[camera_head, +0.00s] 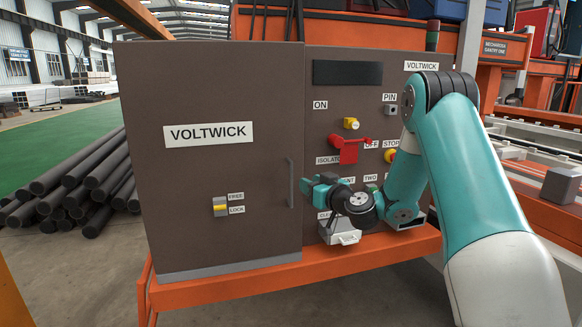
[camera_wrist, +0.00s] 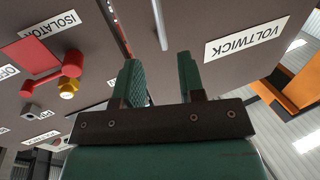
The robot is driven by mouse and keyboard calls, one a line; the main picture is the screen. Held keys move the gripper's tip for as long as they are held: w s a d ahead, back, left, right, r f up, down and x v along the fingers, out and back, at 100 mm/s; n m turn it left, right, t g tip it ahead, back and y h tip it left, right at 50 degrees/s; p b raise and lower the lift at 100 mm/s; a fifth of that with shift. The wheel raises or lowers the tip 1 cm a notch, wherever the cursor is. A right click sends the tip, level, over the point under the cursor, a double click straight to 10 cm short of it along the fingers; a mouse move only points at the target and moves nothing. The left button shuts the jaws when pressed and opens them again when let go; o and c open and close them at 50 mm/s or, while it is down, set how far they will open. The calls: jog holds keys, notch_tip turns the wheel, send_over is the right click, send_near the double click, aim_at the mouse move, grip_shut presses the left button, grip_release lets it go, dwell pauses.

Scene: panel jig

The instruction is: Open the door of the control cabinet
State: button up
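The brown control cabinet's door (camera_head: 210,110) is on the left in the head view and looks closed. It bears a VOLTWICK label. Its upright handle (camera_head: 290,183) is near the door's right edge. A latch (camera_head: 220,207) with a yellow lever sits lower on the door, the lever beside the LOCK label. My gripper (camera_head: 308,187) is just right of the handle in the head view. In the wrist view my gripper (camera_wrist: 158,68) is open, with a narrow grey bar, apparently the handle (camera_wrist: 159,22), in line with the gap between the fingers. I see no contact.
The fixed panel right of the door carries a red isolator lever (camera_head: 347,146), a yellow knob (camera_head: 351,124), a dark display (camera_head: 347,73) and a grey box (camera_head: 340,236) below. An orange frame (camera_head: 240,287) supports the cabinet. Black pipes (camera_head: 70,180) lie stacked at left.

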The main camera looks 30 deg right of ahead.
aim_at(292, 174)
jog(key=w+p, duration=0.3)
jog(key=w, duration=0.7)
jog(key=shift+a, duration=0.2)
jog(key=shift+c, duration=0.4)
grip_shut()
